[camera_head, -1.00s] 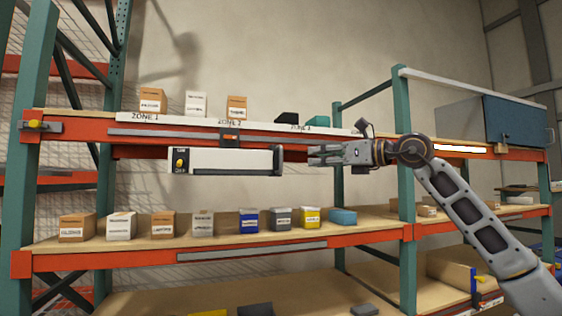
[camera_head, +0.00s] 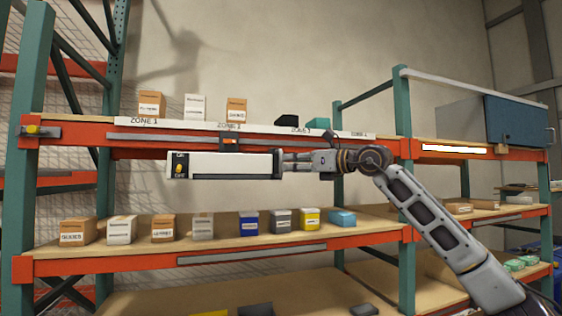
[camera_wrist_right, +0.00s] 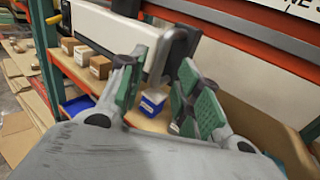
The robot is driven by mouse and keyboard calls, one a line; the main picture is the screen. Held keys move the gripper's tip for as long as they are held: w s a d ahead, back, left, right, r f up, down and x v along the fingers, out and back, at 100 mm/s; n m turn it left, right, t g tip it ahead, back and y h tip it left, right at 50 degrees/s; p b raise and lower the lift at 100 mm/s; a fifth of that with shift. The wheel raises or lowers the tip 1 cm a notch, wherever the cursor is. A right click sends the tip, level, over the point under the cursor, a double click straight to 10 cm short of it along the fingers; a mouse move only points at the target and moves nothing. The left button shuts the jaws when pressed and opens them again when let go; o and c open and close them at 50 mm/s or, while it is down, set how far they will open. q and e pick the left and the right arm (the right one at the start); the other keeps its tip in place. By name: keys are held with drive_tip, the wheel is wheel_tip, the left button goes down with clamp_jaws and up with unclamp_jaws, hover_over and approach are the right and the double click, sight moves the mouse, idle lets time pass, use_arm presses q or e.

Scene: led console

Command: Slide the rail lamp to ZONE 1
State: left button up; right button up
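The rail lamp (camera_head: 225,166) is a long white box with a dark end panel and a yellow knob at its left end. It hangs below the upper shelf from a bracket (camera_head: 230,141) on the grey rail, under the ZONE 2 label. The ZONE 1 label (camera_head: 144,121) is to its left. My right gripper (camera_head: 284,162) is at the lamp's right end. In the right wrist view its green-padded fingers (camera_wrist_right: 160,95) are spread, with the lamp's dark end handle (camera_wrist_right: 175,55) just ahead between them. Contact is unclear. My left gripper is not in view.
The grey rail (camera_head: 180,137) runs along the orange beam of the upper shelf. Several boxes stand on that shelf, and more stand on the lower shelf (camera_head: 130,248). A teal upright (camera_head: 403,110) stands to the right. The space below the rail left of the lamp looks clear.

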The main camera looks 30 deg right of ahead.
sight(281, 163)
drive_tip(key=shift+p+x, duration=0.75)
drive_tip(key=shift+x, duration=1.95)
drive_tip(key=shift+s, duration=0.1)
clamp_jaws()
